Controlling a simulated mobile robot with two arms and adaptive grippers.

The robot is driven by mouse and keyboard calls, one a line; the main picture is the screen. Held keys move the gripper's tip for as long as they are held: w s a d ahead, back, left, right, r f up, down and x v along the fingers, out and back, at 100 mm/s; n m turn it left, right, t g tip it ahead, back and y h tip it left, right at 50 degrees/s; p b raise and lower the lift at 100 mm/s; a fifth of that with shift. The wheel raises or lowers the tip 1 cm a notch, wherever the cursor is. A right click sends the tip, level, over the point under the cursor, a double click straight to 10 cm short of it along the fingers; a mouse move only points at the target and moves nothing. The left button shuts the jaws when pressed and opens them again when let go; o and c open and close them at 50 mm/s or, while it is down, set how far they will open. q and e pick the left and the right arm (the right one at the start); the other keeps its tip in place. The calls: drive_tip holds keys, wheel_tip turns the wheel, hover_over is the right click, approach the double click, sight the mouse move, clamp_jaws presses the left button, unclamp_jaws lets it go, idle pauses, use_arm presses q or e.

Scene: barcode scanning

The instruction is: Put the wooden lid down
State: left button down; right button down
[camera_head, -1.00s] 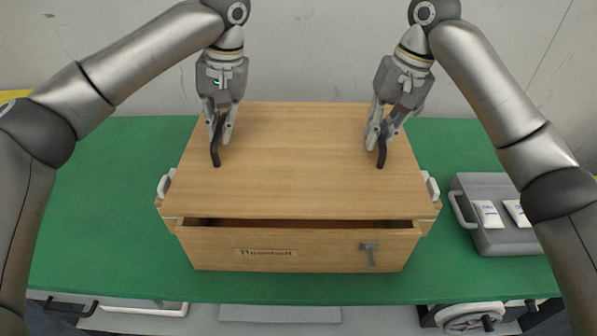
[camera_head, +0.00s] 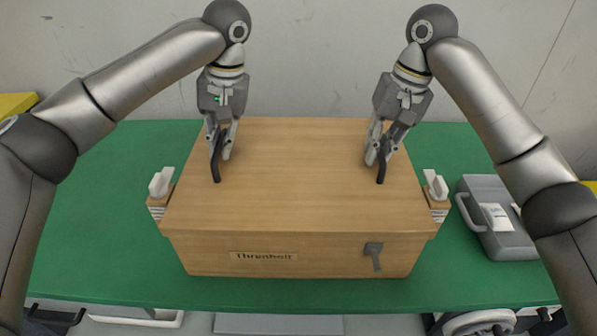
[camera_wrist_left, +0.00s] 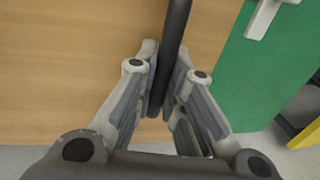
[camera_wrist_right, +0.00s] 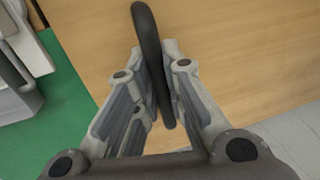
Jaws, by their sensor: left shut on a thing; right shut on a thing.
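The wooden lid (camera_head: 300,180) is a flat light-brown board lying level over the wooden box (camera_head: 320,258). Its front edge meets the top of the box's front, and no dark gap shows there. Whether it rests fully on the rim I cannot tell. My left gripper (camera_head: 220,152) is shut on the lid's left black handle (camera_head: 216,172), which also shows between the fingers in the left wrist view (camera_wrist_left: 172,50). My right gripper (camera_head: 379,158) is shut on the right black handle (camera_head: 381,174), also seen in the right wrist view (camera_wrist_right: 150,50). The box's inside is hidden.
The box stands on a green table (camera_head: 95,240). White side handles, left (camera_head: 160,182) and right (camera_head: 436,184), stick out beside the lid. A grey case (camera_head: 505,245) with white packets stands at the right. The table left of the box is clear.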

use_arm(q)
drive_tip(key=c, duration=2)
unclamp_jaws()
drive_tip(key=shift+f, duration=0.25)
use_arm(e)
drive_tip(key=c, duration=2)
unclamp_jaws()
drive_tip(key=shift+f, duration=0.25)
use_arm(q)
drive_tip(key=o, duration=0.5)
drive_tip(key=shift+r, duration=0.15)
use_arm(e)
drive_tip(key=o, duration=0.5)
drive_tip(key=shift+r, duration=0.1)
drive_tip(key=shift+r, duration=0.1)
use_arm(q)
wheel_tip(320, 180, up, 12)
drive_tip(key=d, duration=0.2)
drive_tip(key=shift+d, duration=0.15)
use_arm(e)
wheel_tip(320, 180, up, 12)
drive_tip(key=d, duration=0.2)
drive_tip(key=shift+d+f, duration=0.2)
use_arm(q)
drive_tip(key=shift+f, duration=0.2)
